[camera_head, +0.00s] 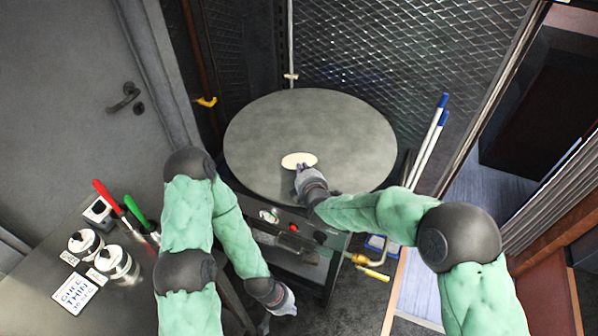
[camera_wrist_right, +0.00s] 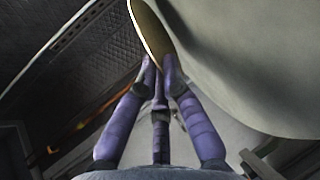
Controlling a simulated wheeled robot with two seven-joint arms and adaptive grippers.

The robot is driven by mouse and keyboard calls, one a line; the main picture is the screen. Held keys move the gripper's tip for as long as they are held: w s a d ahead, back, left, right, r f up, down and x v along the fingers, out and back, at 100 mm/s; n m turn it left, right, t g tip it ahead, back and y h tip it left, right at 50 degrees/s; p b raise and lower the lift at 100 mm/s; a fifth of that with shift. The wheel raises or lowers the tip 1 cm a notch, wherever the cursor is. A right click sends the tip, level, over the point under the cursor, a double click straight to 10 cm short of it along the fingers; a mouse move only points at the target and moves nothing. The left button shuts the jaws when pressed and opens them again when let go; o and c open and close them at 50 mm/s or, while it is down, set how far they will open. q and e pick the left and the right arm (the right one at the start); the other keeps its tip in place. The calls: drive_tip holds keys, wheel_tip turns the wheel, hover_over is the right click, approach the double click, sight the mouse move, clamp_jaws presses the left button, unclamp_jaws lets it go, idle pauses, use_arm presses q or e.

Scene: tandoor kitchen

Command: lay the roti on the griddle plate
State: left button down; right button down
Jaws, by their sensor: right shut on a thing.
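The roti (camera_head: 299,160) is a small pale disc over the near middle of the round grey griddle plate (camera_head: 320,115). My right gripper (camera_head: 302,170) is shut on the roti's near edge. In the right wrist view the roti (camera_wrist_right: 150,38) is seen nearly edge-on, pinched between the fingertips (camera_wrist_right: 160,72), beside the broad griddle surface (camera_wrist_right: 250,60). I cannot tell whether the roti touches the plate. My left gripper (camera_head: 284,302) hangs low in front of the stove, apart from the plate; its fingers are too small to read.
A side table at the left holds two jars (camera_head: 117,262), a white card (camera_head: 74,293) and tools with red and green handles (camera_head: 137,210). A mesh screen (camera_head: 400,50) stands behind the plate. Blue-ended white poles (camera_head: 430,140) lean at its right. Most of the plate is bare.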

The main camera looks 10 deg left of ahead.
drive_tip(key=shift+f, duration=0.25)
drive_tip(key=c, duration=1.6)
unclamp_jaws()
drive_tip(key=shift+o, duration=0.2)
drive_tip(key=shift+s, duration=0.1)
drive_tip(key=p+v, duration=0.1)
drive_tip(key=v, duration=0.2)
drive_tip(key=shift+r+p, duration=0.15)
drive_tip(key=shift+p, duration=0.25)
drive_tip(key=p+v, duration=0.2)
drive_tip(key=v, duration=0.2)
drive_tip(key=shift+d, duration=0.15)
drive_tip(key=shift+s+d, duration=0.1)
drive_tip(key=shift+s, duration=0.25)
